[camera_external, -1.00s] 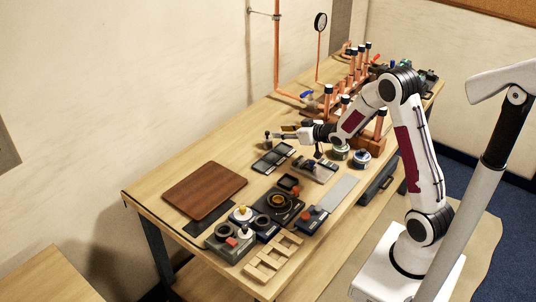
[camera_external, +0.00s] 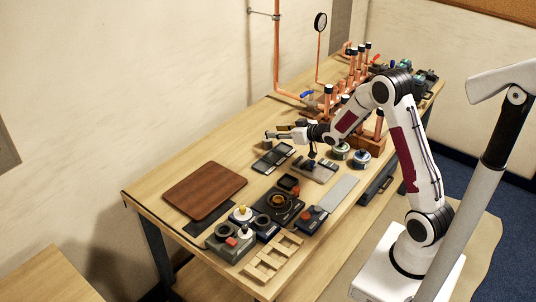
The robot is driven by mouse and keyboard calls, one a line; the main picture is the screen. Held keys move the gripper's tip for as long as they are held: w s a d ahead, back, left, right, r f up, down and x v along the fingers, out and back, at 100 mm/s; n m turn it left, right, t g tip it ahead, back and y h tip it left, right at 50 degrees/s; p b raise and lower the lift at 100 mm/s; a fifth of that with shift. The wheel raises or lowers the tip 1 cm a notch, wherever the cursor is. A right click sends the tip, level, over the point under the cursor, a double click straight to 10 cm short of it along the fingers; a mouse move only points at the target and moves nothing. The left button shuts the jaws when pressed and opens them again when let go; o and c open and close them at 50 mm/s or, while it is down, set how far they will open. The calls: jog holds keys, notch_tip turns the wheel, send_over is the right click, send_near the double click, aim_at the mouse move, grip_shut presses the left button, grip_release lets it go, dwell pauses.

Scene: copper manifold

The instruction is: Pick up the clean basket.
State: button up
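My gripper (camera_external: 272,135) is at the left end of my arm, level and pointing left over the far-left part of the workbench. Its fingers are small in this view, and I cannot tell whether they are open or shut. A small grey object (camera_external: 266,145) shows just below the fingertips; I cannot tell whether it touches them. I cannot pick out the clean basket with certainty at this size.
The workbench (camera_external: 150,199) bears a brown board (camera_external: 205,190), dark trays (camera_external: 273,157) and a wooden rack (camera_external: 273,259) nearer the front. Copper pipework (camera_external: 357,75) stands upright behind my arm. Tins (camera_external: 362,158) stand below the forearm.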

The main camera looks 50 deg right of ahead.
aim_at(271, 140)
jog(key=shift+a+x, duration=0.2)
jog(key=shift+x, duration=0.65)
jog(key=shift+a+x, duration=0.15)
jog(key=shift+x, duration=1.6)
jog(key=shift+f, duration=0.1)
grip_shut()
